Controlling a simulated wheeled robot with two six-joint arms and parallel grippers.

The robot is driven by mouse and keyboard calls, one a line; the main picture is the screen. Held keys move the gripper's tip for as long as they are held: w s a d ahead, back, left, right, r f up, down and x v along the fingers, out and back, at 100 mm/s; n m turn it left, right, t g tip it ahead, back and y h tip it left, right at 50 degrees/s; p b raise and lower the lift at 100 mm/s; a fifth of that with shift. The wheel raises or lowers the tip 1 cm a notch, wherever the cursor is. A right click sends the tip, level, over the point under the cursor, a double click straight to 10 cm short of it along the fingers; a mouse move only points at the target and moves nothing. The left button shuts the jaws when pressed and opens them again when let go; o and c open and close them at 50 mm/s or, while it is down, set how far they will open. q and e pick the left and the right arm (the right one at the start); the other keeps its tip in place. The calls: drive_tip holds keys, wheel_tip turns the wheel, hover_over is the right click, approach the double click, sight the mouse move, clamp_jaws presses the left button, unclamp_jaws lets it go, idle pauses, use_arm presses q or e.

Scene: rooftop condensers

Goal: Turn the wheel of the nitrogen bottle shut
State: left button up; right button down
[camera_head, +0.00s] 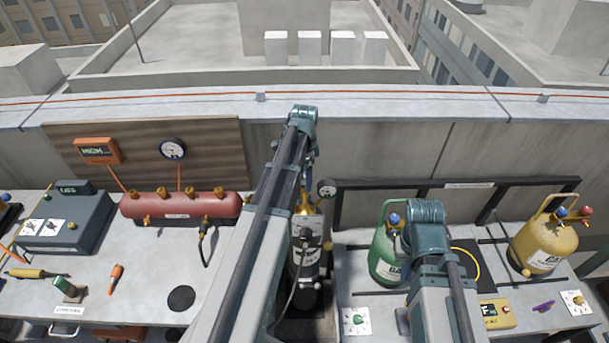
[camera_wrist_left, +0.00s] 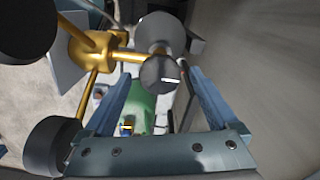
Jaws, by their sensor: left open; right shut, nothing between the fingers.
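The nitrogen bottle (camera_head: 308,262) is a dark cylinder with a pale label, standing in the gap between the two benches. Its brass valve (camera_head: 305,203) and a round gauge (camera_head: 327,188) are at the top, partly behind my left arm. In the left wrist view, the brass valve body (camera_wrist_left: 92,45) has a stem that runs to a dark grey, round wheel (camera_wrist_left: 160,72). My left gripper (camera_wrist_left: 160,77) is open, its blue-grey fingers one on each side of the wheel; contact is not clear. My right gripper (camera_head: 427,226) is over the right bench, its fingers hidden by its wrist.
A green bottle (camera_head: 383,258) stands close beside my right wrist. A yellow bottle (camera_head: 540,245) is at the far right. The left bench holds a red manifold (camera_head: 180,206), a grey case (camera_head: 70,225) and small tools. A parapet wall (camera_head: 385,150) runs behind the benches.

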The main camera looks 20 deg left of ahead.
sight(304, 178)
use_arm(q)
wheel_tip(304, 178, up, 14)
drive_tip(key=p, duration=1.3)
drive_tip(key=shift+f+p, duration=0.15)
drive_tip(key=shift+p, duration=0.2)
drive_tip(key=s+d+n, duration=1)
drive_tip(key=s+d, duration=0.3)
drive_tip(key=s, duration=0.1)
drive_tip(key=s+d+f+m+b, duration=0.2)
drive_tip(key=d+f+b, duration=0.3)
drive_tip(key=f+b, duration=0.3)
drive_tip(key=s+d+f+m+y+b, duration=0.1)
drive_tip(key=s+d+f+b, duration=0.3)
drive_tip(key=d+f+b, duration=0.2)
wheel_tip(304, 178, down, 3)
drive_tip(key=b, duration=0.3)
drive_tip(key=shift+d+m, duration=0.25)
drive_tip(key=shift+m, duration=0.15)
drive_tip(key=shift+r, duration=0.1)
